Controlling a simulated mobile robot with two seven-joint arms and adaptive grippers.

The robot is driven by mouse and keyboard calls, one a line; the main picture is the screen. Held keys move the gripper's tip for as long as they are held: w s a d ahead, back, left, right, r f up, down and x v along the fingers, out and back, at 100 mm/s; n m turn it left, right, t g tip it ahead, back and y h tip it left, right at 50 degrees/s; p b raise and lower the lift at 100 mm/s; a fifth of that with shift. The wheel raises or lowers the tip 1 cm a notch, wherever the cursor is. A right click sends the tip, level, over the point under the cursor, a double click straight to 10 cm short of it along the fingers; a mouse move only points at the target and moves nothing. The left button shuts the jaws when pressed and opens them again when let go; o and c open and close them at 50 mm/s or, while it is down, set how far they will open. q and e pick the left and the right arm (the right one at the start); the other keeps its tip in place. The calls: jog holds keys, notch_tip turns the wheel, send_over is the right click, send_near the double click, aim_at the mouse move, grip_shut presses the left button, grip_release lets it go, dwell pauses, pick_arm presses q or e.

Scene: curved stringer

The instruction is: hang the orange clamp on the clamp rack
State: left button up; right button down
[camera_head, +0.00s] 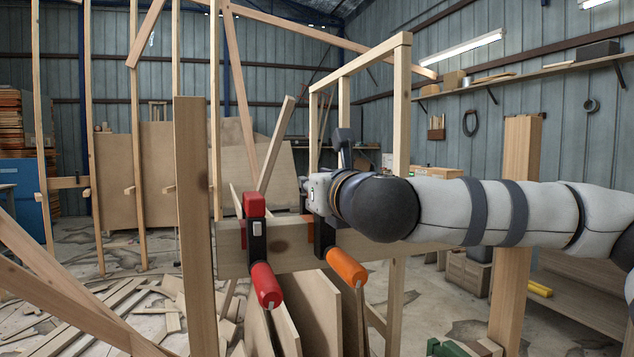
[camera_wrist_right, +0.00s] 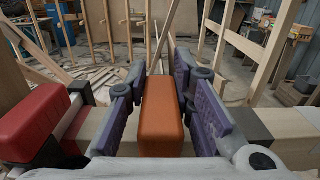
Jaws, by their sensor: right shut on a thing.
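The orange clamp shows its orange handle (camera_head: 346,267) and a dark bar in front of the wooden clamp rack beam (camera_head: 285,247) in the head view. My right gripper (camera_head: 320,195) hides its top. In the right wrist view my gripper's purple pads are shut on the clamp's orange head (camera_wrist_right: 162,112), just above the beam. The clamp hangs at the beam, its handle slanting down; I cannot tell whether its weight rests on the beam. My left gripper is not in view.
A red clamp (camera_head: 266,285) hangs on the beam just left of the orange one; it also shows in the right wrist view (camera_wrist_right: 32,120). A wooden post (camera_head: 193,220) stands at the beam's left end. Boards (camera_head: 315,310) lean below the beam.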

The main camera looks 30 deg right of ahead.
jog(key=shift+f, duration=0.25)
jog(key=c, duration=1.3)
grip_release()
jog(key=shift+f, duration=0.1)
jog(key=shift+f, duration=0.1)
jog(key=v, duration=0.7)
jog(key=shift+s, duration=0.3)
